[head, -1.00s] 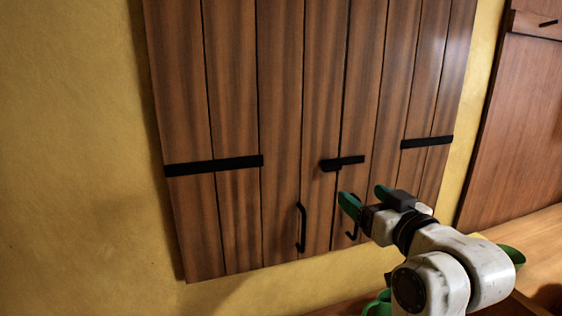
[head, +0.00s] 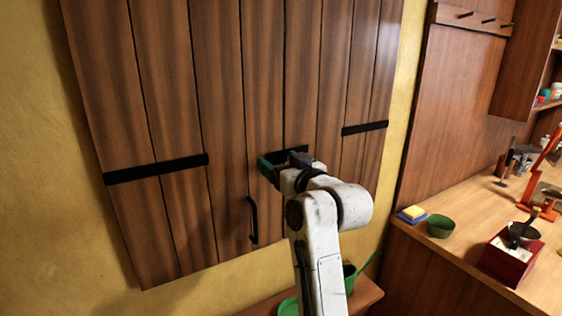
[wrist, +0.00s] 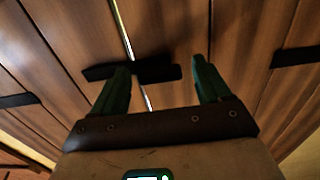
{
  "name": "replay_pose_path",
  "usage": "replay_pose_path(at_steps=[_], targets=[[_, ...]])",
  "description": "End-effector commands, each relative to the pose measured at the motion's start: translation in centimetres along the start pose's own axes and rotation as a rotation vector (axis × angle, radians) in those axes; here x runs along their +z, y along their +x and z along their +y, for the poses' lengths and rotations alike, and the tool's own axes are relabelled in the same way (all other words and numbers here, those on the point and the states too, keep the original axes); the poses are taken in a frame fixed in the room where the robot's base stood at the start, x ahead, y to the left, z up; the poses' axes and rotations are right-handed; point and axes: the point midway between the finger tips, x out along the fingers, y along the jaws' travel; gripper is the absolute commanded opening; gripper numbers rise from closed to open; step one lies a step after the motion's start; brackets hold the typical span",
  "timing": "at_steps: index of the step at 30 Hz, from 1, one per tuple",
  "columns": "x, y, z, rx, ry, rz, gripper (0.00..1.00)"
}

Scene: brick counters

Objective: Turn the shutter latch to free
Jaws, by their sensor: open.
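The wooden shutter (head: 224,110) has two plank leaves meeting at a seam. Its latch, a short black bar, lies level across that seam in the wrist view (wrist: 157,72). My gripper (head: 276,165) is at the latch in the head view and hides most of it. In the wrist view my gripper (wrist: 162,64) is open. The left green finger overlaps the left half of the latch, and the right finger stands just right of its right end. I cannot tell whether either finger touches it. Nothing is held between the fingers.
A black pull handle (head: 252,220) stands out from the left leaf below the latch. Black hinge straps (head: 156,168) cross both leaves. A counter at the right holds a green bowl (head: 441,228), a sponge (head: 412,212) and a red box (head: 511,262). Green dishes stand below my arm.

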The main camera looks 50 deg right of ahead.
Motion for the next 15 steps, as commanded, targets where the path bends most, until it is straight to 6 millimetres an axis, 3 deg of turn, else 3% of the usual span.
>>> replay_pose_path(at_steps=[6,15], targets=[[0.01,0.0,0.01,0.0,0.0,0.0,0.76],[0.01,-0.02,0.02,0.0,0.0,0.0,0.47]])
